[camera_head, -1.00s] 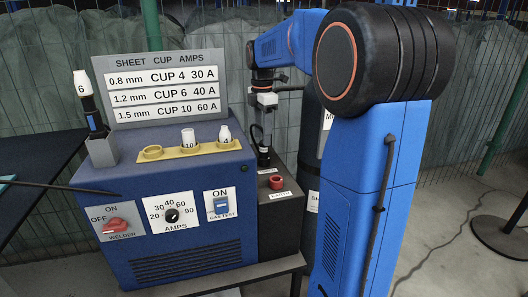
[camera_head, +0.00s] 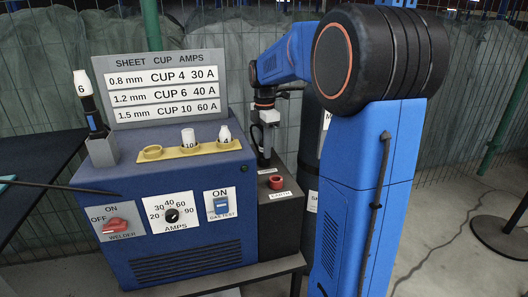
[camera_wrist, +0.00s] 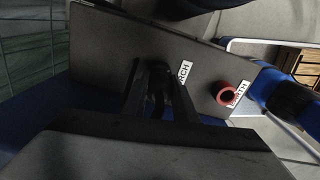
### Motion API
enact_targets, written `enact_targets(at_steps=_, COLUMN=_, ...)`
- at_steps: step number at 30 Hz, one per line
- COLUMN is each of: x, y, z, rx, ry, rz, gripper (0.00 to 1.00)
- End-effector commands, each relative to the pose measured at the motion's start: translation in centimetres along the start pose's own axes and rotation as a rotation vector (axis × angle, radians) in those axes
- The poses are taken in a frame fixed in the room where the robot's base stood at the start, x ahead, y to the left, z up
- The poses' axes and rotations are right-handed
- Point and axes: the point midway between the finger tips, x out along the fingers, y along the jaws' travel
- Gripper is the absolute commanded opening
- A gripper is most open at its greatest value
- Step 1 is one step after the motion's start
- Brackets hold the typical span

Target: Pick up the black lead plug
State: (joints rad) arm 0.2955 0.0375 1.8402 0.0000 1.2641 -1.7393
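A dark shape that looks like the black lead plug (camera_wrist: 158,76) stands at the socket beside the partly hidden TORCH label, on the dark box (camera_head: 280,232). My gripper (camera_head: 262,148) hangs low over the back of this box in the head view. In the wrist view my gripper (camera_wrist: 157,88) has its two dark fingers apart, one on each side of the black shape. Dark on dark, I cannot tell whether the fingers touch it. In the head view the plug is mostly hidden by my gripper.
A red ring socket (camera_head: 276,182) with the EARTH label is close by on the same box; it also shows in the wrist view (camera_wrist: 226,93). The blue welder (camera_head: 185,262) stands left, with a yellow cup rack (camera_head: 205,149) and a sign (camera_head: 160,62). A wire fence is behind.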

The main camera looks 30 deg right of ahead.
Motion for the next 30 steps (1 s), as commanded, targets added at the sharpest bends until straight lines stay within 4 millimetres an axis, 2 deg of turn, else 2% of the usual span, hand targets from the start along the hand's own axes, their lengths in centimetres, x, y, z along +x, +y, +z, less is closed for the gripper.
enact_targets(at_steps=11, x=-0.5, y=0.1, z=0.0, rx=0.000, ry=0.000, rz=0.002, gripper=0.00)
enact_targets(at_steps=14, x=-1.6, y=0.1, z=0.0, rx=0.000, ry=-0.001, rz=0.003, gripper=0.00)
enact_targets(at_steps=24, x=-7.6, y=0.1, z=0.0, rx=0.000, ry=-0.001, rz=0.004, gripper=0.00)
enact_targets(at_steps=30, x=-9.8, y=0.0, z=0.0, rx=0.000, ry=0.000, rz=0.002, gripper=0.00)
